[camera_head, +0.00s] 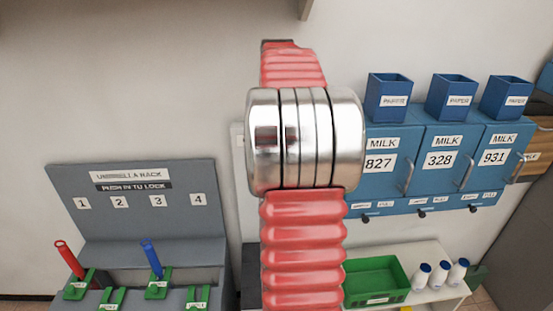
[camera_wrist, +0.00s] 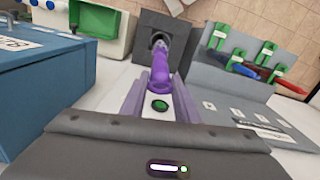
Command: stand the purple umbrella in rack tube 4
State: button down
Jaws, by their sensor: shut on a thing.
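The purple umbrella (camera_wrist: 162,72) shows in the wrist view between the fingers of my gripper (camera_wrist: 160,90), which is shut on it. Its far end overlaps the dark round opening of a grey box (camera_wrist: 184,50); I cannot tell whether it is inside or above it. The grey umbrella rack (camera_head: 135,215) is at the left of the head view, with numbers 1 to 4 on its back panel. Tube 4 has a green collar (camera_head: 198,297) at its front right and looks empty. My gripper and the umbrella are not seen in the head view, where my red arm fills the middle.
A red umbrella (camera_head: 67,258) stands in tube 1 and a blue one (camera_head: 151,257) in tube 3. Blue milk boxes (camera_head: 440,160) are on the right wall. Below them, a green tray (camera_head: 376,281) and white bottles (camera_head: 440,274) stand on a white shelf.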

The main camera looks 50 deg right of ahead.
jog(key=shift+r, duration=1.8)
